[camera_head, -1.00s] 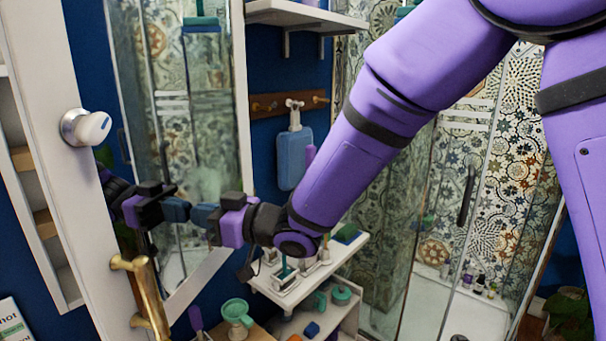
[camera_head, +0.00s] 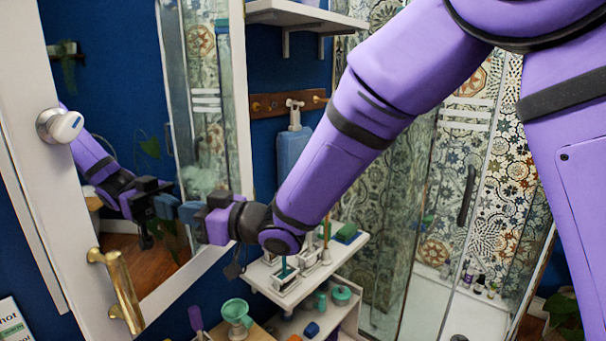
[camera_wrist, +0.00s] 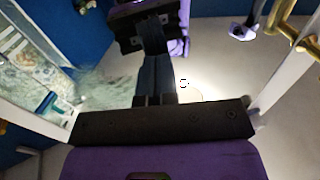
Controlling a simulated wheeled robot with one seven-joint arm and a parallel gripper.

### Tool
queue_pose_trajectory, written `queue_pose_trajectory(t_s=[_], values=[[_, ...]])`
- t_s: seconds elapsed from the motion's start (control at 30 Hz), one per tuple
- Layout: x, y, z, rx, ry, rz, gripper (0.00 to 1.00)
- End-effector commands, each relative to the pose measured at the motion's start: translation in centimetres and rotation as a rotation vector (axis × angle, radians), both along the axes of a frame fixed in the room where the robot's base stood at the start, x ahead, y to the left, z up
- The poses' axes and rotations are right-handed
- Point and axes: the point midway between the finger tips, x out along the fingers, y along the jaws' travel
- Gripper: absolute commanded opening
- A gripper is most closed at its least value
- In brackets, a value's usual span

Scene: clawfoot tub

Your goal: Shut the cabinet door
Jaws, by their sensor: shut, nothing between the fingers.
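The cabinet door (camera_head: 225,268) has a white frame around a tall mirror and fills the left of the head view. A white knob with a metal base (camera_head: 62,125) and a brass handle (camera_head: 118,288) are on its left stile. My gripper (camera_head: 188,212) is shut and empty, with its blue fingertips at the mirror face, touching or nearly so. Its reflection shows to the left. In the wrist view my fingers (camera_wrist: 155,80) meet their reflection, and the brass handle (camera_wrist: 282,28) shows at upper right. The cabinet interior is hidden behind the door.
A white shelf unit (camera_head: 345,262) with bottles and cups stands right of the door, below my forearm. A wooden peg rail (camera_head: 270,104) is on the blue wall, under a white wall shelf (camera_head: 300,16). A glass shower enclosure (camera_head: 400,250) lies further right.

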Motion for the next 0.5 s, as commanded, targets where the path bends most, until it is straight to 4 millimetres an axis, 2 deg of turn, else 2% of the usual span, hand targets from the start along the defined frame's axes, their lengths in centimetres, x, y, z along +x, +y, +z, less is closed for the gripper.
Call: queue_pose_trajectory(t_s=[0.5], values=[[0.3, 1.3, 0.0, 0.001, 0.001, 0.000, 0.00]])
